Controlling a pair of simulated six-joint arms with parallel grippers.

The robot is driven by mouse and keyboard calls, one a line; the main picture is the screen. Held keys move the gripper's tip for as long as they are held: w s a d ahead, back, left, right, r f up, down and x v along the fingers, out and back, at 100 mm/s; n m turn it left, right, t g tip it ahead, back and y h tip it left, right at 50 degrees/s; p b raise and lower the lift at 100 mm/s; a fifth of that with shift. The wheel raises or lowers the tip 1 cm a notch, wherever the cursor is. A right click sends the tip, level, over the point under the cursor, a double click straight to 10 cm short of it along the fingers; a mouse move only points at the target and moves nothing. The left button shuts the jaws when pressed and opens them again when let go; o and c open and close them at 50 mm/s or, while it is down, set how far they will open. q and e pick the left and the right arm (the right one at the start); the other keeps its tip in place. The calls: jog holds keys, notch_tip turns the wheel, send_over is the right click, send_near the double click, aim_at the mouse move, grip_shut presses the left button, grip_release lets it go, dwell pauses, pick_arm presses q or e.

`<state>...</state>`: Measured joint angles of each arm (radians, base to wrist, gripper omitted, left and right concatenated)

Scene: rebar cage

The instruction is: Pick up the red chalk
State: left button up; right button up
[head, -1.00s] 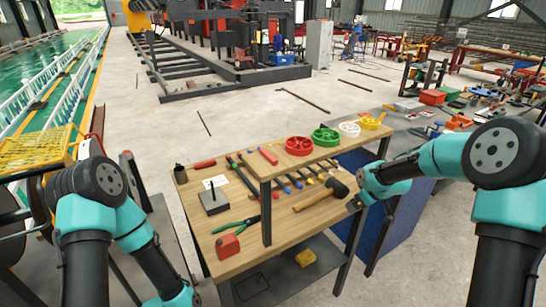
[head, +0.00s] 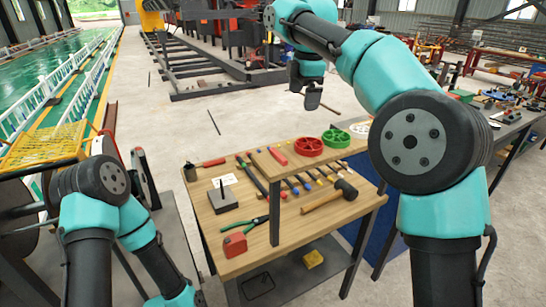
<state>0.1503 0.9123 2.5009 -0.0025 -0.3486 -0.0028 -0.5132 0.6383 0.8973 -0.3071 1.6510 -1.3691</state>
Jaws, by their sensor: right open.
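A red stick (head: 278,156), which may be the red chalk, lies on the narrow raised shelf (head: 290,166) of the wooden workbench. I cannot tell for sure that it is chalk. A small blue piece (head: 259,151) lies near its left end. My right gripper (head: 312,100) hangs from the raised right arm, high up and seen against the floor beyond the bench. It is open and empty, clear of the red stick. My left arm reaches down at the lower left, and its gripper is outside the picture.
The shelf also holds a red wheel (head: 308,146), a green wheel (head: 336,138) and a white wheel (head: 361,130). Below lie a hammer (head: 330,197), green-handled pliers (head: 247,224), a red block (head: 235,245) and a dark block with a rod (head: 223,201).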

jog(key=s+a+r+n+g, duration=0.1)
jog(key=s+a+r+n, duration=0.1)
jog(key=s+a, duration=0.2)
jog(key=a, duration=0.2)
jog(key=shift+a+h, duration=0.3)
send_over(278, 154)
notch_tip(278, 154, down, 12)
jog(key=shift+s, duration=0.1)
dwell(0.4)
jog(key=shift+f, duration=2.65)
jog(key=c, duration=0.7)
